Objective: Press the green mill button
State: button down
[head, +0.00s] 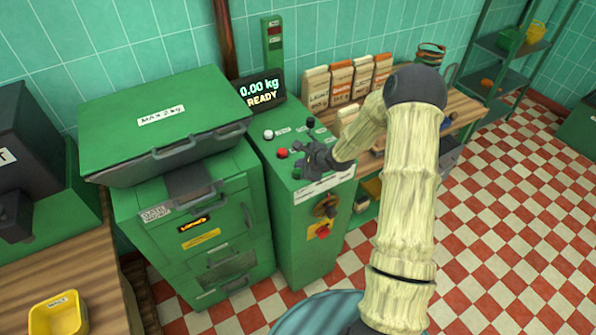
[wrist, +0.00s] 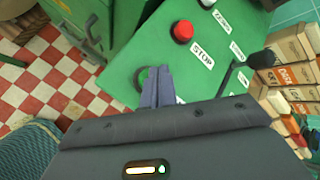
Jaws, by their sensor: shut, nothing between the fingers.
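The green button (wrist: 144,76) sits on the sloped green control panel (wrist: 125,55), below the red button (wrist: 183,31) labelled STOP. My gripper (wrist: 158,72) is shut and empty, with its fingertips over the right part of the green button in the wrist view, partly hiding it. I cannot tell whether the tips touch it. In the head view, my gripper (head: 301,169) is low over the panel, just below the red button (head: 282,153), and the green button is mostly hidden there.
A white button (head: 268,134) and a black knob (head: 311,122) are also on the panel. A display (head: 262,92) behind reads 0.00 kg READY. The green mill cabinet (head: 190,230) stands left. Paper bags (head: 341,82) line the shelf at right.

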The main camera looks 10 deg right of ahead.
jog(key=shift+f, duration=0.1)
dwell(0.3)
jog(key=shift+f, duration=0.3)
jog(key=shift+f, duration=0.55)
dwell(0.8)
jog(key=shift+r, duration=0.15)
jog(key=shift+r+p, duration=0.85)
jog(key=shift+p, duration=0.05)
notch_tip(320, 180, up, 5)
jog(key=p, duration=0.4)
jog(key=shift+p, duration=0.35)
jog(key=shift+f, duration=0.1)
